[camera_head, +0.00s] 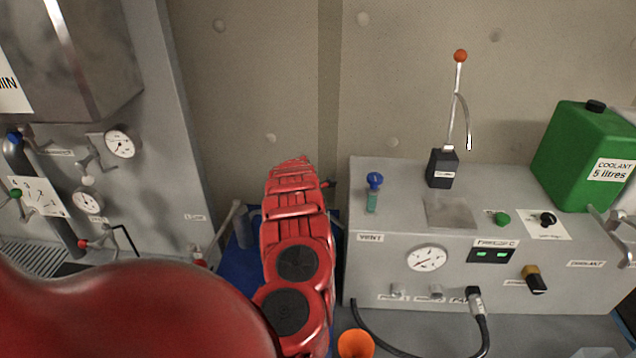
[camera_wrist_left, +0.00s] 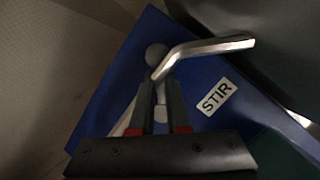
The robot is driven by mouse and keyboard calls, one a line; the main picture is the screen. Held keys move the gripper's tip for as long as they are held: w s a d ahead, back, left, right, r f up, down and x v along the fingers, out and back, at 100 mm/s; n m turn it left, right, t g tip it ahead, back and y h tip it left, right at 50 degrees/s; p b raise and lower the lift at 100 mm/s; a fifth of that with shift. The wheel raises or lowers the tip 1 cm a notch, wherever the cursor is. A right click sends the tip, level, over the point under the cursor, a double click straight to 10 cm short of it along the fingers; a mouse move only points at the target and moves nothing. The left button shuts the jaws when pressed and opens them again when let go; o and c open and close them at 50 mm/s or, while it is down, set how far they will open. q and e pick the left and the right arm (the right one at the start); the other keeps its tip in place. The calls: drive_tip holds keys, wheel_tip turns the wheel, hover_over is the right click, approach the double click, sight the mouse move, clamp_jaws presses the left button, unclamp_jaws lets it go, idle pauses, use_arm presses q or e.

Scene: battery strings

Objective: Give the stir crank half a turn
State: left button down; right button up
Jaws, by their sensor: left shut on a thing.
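The stir crank (camera_wrist_left: 215,46) is a bent metal rod in the left wrist view, above a blue surface (camera_wrist_left: 110,85) with a white STIR label (camera_wrist_left: 216,96). My left gripper (camera_wrist_left: 162,82) is shut on the crank at the rod's lower left end. A grey ball (camera_wrist_left: 156,54) shows just beyond the fingertips. In the head view, my red arm hides the gripper and most of the blue box (camera_head: 240,262). My right gripper is in neither view.
A grey console (camera_head: 375,255) with a gauge, knobs and an upright orange-topped lever (camera_head: 460,56) stands to the right. A green coolant can (camera_head: 575,155) stands on it. An orange cone (camera_head: 355,344) is at the lower middle. A gauge panel (camera_head: 155,185) stands at left.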

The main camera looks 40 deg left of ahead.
use_arm(q)
drive_tip(key=shift+w+a+n+y, duration=0.1)
drive_tip(key=shift+a+n+y, duration=0.1)
drive_tip(key=shift+n, duration=0.35)
drive_tip(key=shift+w+a+n+y, duration=0.1)
drive_tip(key=shift+n+y, duration=0.1)
drive_tip(key=shift+n, duration=0.35)
drive_tip(key=shift+a+r+n+g+y+b, duration=0.1)
drive_tip(key=shift+a+n+g+y+b, duration=0.25)
drive_tip(key=shift+n, duration=0.45)
drive_tip(key=shift+r, duration=0.1)
drive_tip(key=c, duration=0.9)
unclamp_jaws()
